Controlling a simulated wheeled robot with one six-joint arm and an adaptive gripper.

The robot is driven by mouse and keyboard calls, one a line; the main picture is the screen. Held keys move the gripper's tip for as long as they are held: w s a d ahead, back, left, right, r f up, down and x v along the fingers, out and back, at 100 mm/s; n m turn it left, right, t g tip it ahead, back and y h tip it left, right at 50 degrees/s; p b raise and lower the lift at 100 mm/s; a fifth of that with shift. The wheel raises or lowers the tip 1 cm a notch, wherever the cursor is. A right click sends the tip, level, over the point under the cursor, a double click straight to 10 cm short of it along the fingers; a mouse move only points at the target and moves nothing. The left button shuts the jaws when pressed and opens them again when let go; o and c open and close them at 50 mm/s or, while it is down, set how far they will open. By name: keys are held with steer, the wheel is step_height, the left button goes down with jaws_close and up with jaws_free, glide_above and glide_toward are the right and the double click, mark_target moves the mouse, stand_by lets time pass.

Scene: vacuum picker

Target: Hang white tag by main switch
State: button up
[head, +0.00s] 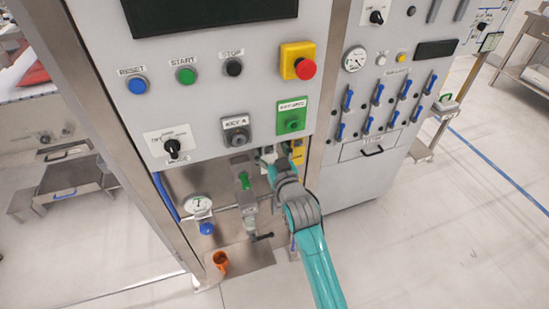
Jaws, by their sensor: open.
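My gripper (274,153) is open in front of the grey panel, just below the green key block (291,117) and right of the KEY A lock (236,133). A small whitish piece shows near its fingertips, too small to tell what it is. A black rotary switch (172,147) on a white plate is at the panel's lower left; its lettering is too small to read, so I cannot tell if it is the main switch. A yellow piece (299,152) is just right of my gripper, partly hidden by it. I cannot make out a white tag for certain.
A red emergency button (305,68) on a yellow box is above. Below are a green-handled valve (244,181), a gauge (199,204) and an orange cup (221,262). A second panel with blue levers (377,94) stands right. The floor at lower right is clear.

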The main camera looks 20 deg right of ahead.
steer(key=shift+w, duration=0.35)
steer(key=shift+c, duration=0.3)
steer(key=c, duration=1.2)
steer(key=shift+o, duration=0.2)
steer(key=shift+r, duration=0.1)
steer(key=shift+s+r, duration=0.2)
steer(key=shift+r, duration=0.15)
steer(key=shift+s, duration=0.1)
steer(key=shift+s, duration=2.4)
steer(key=shift+s, duration=0.15)
